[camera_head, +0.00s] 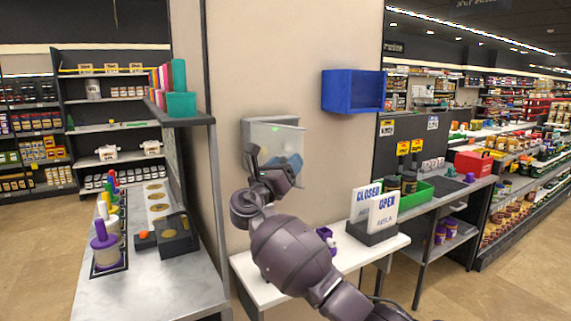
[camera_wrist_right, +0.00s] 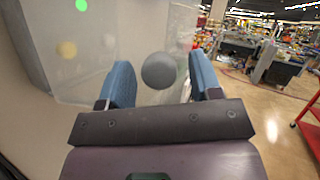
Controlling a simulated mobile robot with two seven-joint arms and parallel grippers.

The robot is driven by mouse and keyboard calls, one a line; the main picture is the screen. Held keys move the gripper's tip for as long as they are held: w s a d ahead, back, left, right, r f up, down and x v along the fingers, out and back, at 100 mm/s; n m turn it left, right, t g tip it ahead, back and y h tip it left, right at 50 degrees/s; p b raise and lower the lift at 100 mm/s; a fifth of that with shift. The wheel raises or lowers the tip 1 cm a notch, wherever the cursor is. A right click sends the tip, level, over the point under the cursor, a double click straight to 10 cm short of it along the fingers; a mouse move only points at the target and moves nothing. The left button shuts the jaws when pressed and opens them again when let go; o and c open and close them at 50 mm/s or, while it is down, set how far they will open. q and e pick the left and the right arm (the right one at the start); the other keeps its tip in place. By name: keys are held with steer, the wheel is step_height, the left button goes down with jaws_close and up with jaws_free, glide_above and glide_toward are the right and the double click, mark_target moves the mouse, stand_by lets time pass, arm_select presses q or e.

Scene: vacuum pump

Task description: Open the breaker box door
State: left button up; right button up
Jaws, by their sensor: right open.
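The breaker box (camera_head: 258,124) is a pale box with a translucent front door (camera_head: 292,138) on the beige wall. In the right wrist view the clear door (camera_wrist_right: 140,35) carries a round grey knob (camera_wrist_right: 159,70). My right gripper (camera_head: 284,168) is at the front of the box and hides its lower part. In the wrist view the blue fingers of the right gripper (camera_wrist_right: 158,85) are apart, one on each side of the knob. I cannot tell whether they touch it, or whether the door is ajar. My left gripper is not in view.
A blue open bin (camera_head: 352,92) hangs on the wall to the right of the box. Below is a white shelf (camera_head: 262,291) with "CLOSED" and "OPEN" signs (camera_head: 382,211). A counter with colored-handled items (camera_head: 104,240) stands at left.

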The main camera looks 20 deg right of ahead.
steer(key=c, duration=0.4)
jaws_close()
steer(key=shift+s+a+r+m+g+h+p, duration=0.15)
steer(key=shift+a+m+g+h+p, duration=0.1)
steer(key=shift+a+m+g+h, duration=0.3)
steer(key=shift+s+a+f+m+g+h+p, duration=0.1)
steer(key=shift+a+m+g+h+p, duration=0.2)
steer(key=shift+a+g, duration=0.35)
steer(key=shift+s+a+m+g+h, duration=0.15)
steer(key=shift+a+m+g+h, duration=0.55)
steer(key=shift+g, duration=0.5)
steer(key=shift+o, duration=1.5)
jaws_free()
steer(key=shift+o, duration=0.5)
